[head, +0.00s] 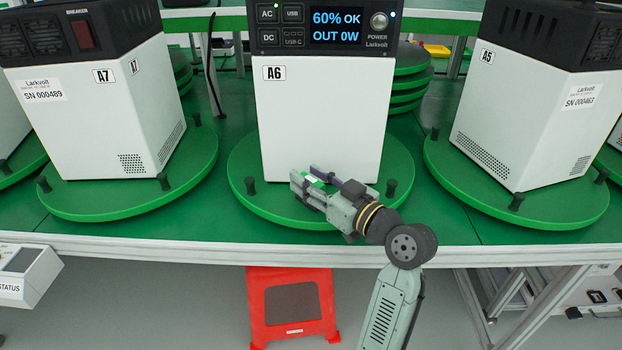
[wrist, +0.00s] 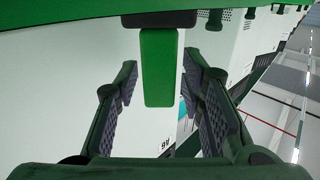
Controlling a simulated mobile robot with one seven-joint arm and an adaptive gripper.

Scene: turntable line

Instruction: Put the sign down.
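The sign is a small green plate (wrist: 160,65) on a dark base (wrist: 160,19). In the wrist view, which is upside down, its base is against the green turntable (wrist: 60,12). In the head view only a bit of green (head: 315,181) shows between my fingers. My gripper (head: 314,180) is low over the front of the turntable (head: 243,190) under unit A6 (head: 320,125). In the wrist view my fingers (wrist: 160,90) stand apart on both sides of the plate, with gaps beside it. The sign looks upright; whether its base fully touches the turntable is hard to tell.
Unit A7 (head: 90,110) stands on a turntable to the left, unit A5 (head: 535,110) on one to the right. Short black pegs (head: 391,188) rise from the turntable rims. A red stool (head: 292,305) stands below the bench's front edge. A black cable (head: 210,65) hangs behind.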

